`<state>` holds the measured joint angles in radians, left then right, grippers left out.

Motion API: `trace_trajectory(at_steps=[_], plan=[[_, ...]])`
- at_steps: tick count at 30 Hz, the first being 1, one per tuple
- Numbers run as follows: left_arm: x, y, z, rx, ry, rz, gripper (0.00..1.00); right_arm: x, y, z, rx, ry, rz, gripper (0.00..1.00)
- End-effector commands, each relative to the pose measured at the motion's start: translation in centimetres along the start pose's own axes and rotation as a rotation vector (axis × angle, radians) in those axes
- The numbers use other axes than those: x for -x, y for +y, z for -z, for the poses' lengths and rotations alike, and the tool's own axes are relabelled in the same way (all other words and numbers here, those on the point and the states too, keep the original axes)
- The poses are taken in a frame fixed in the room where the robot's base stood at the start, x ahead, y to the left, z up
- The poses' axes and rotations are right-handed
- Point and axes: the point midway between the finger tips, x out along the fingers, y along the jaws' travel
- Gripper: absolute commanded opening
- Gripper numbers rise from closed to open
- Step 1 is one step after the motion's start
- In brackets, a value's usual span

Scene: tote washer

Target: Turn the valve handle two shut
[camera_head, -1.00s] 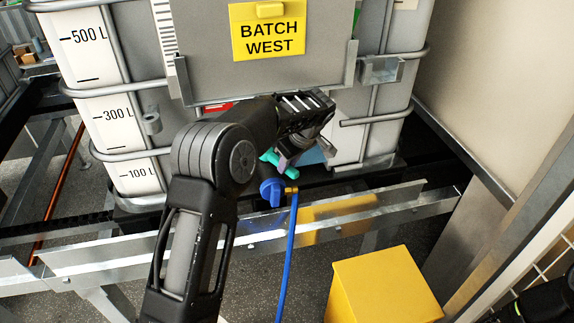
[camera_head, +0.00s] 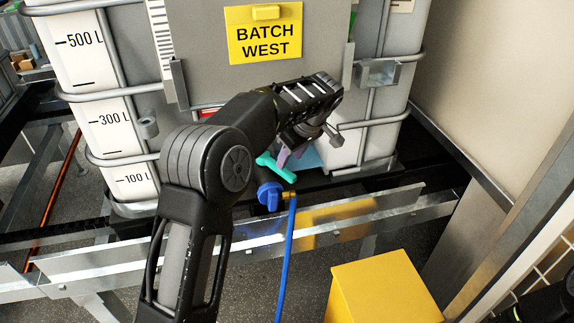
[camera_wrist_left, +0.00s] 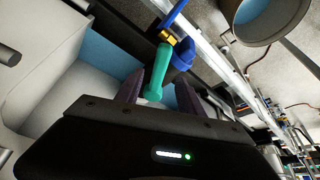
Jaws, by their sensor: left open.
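The teal valve handle (camera_head: 276,168) sits low at the front of the white tank, just above a blue fitting (camera_head: 270,195) with a brass end and a blue hose. No number shows on it. My left gripper (camera_head: 292,155) is open, just above and to the right of the handle in the head view. In the left wrist view, the handle (camera_wrist_left: 157,72) points between the two spread fingers, its near end close to the palm. I cannot tell whether a finger touches it. Of my right arm, only a dark part shows at the bottom right corner; its fingers cannot be made out.
The tank (camera_head: 120,160) carries a yellow BATCH WEST sign (camera_head: 264,35). A metal rail (camera_head: 370,212) runs in front below the valve. The blue hose (camera_head: 287,250) hangs past it. A yellow box (camera_head: 385,287) stands at the lower right, near a beige wall (camera_head: 490,80).

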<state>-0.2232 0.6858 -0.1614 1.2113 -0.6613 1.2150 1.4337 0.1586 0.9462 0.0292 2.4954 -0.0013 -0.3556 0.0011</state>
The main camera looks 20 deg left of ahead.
Motion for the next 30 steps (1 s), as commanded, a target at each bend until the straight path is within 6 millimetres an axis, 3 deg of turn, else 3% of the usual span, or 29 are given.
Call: trace_trajectory(at_steps=[6, 13, 16, 20, 25, 30], plan=[[1.9, 0.0, 0.0, 0.001, 0.0, -0.001, 0.45, -0.2, 0.1, 0.0, 0.0, 0.0, 0.0, 0.36], [2.0, 0.0, 0.0, 0.001, 0.0, 0.0, 0.45, -0.2, 0.1, 0.0, 0.0, 0.0, 0.0, 0.36], [1.8, 0.0, -0.1, -0.002, -0.005, -0.001, 0.38, -0.2, 0.1, 0.0, 0.0, 0.0, 0.0, 0.36], [0.2, -0.3, -1.4, -0.031, -0.064, -0.02, 0.27, -0.4, 0.2, 0.0, 0.0, 0.0, 0.0, 0.36], [-4.9, -1.5, -6.6, -0.102, -0.271, -0.119, 0.14, -1.0, 0.4, 0.0, 0.0, 0.001, 0.0, 0.36], [-5.4, -6.4, -6.8, 0.304, -0.583, -0.199, 0.0, -2.7, 1.1, 0.0, 0.0, 0.001, 0.0, 0.36]])
